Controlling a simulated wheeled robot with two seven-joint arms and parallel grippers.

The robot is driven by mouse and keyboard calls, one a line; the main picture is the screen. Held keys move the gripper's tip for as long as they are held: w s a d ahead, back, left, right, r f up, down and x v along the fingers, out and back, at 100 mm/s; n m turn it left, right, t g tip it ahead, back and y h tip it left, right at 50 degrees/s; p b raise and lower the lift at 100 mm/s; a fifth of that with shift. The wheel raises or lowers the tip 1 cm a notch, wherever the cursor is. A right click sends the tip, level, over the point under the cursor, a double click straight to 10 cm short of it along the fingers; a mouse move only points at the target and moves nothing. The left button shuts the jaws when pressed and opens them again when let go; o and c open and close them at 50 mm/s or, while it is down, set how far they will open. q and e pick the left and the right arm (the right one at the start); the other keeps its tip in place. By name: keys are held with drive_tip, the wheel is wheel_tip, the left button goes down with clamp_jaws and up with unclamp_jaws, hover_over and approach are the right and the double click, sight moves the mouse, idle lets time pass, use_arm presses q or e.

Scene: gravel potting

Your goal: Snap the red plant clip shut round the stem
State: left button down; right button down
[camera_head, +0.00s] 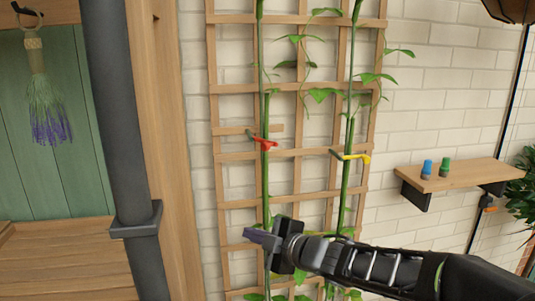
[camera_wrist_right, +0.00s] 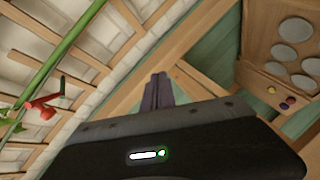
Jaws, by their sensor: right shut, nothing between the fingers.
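The red plant clip (camera_head: 265,142) is on the left green stem (camera_head: 266,182), at a wooden crossbar of the trellis. In the right wrist view the clip (camera_wrist_right: 42,106) is at the left edge beside the green stem (camera_wrist_right: 62,48), with red parts that stick out at angles. I cannot tell whether it is fully closed round the stem. My right gripper (camera_head: 257,239) is below the clip, near the lower part of the same stem and apart from the clip. Its purple fingers (camera_wrist_right: 157,91) are together and empty. My left gripper is out of view.
A yellow clip (camera_head: 351,156) is on the right stem. The trellis (camera_head: 298,152) stands before a white brick wall. A shelf (camera_head: 470,174) at right carries a blue and a green item. A wooden post (camera_head: 165,150) and hanging lavender (camera_head: 48,115) are at left.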

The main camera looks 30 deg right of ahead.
drive_tip(key=s+d+r+n+t, duration=0.1)
drive_tip(key=s+d+r+n, duration=0.1)
drive_tip(key=r, duration=0.6)
drive_tip(key=s+d+r+n+t, duration=0.2)
drive_tip(key=s+d+r+n, duration=0.1)
drive_tip(key=r, duration=0.6)
drive_tip(key=shift+s+r+n, duration=0.2)
drive_tip(key=shift+s+n, duration=0.3)
drive_tip(key=shift+s, duration=0.45)
drive_tip(key=shift+w, duration=0.15)
drive_tip(key=w+d, duration=0.1)
drive_tip(key=w, duration=1)
drive_tip(key=shift+w, duration=0.15)
drive_tip(key=shift+r, duration=0.1)
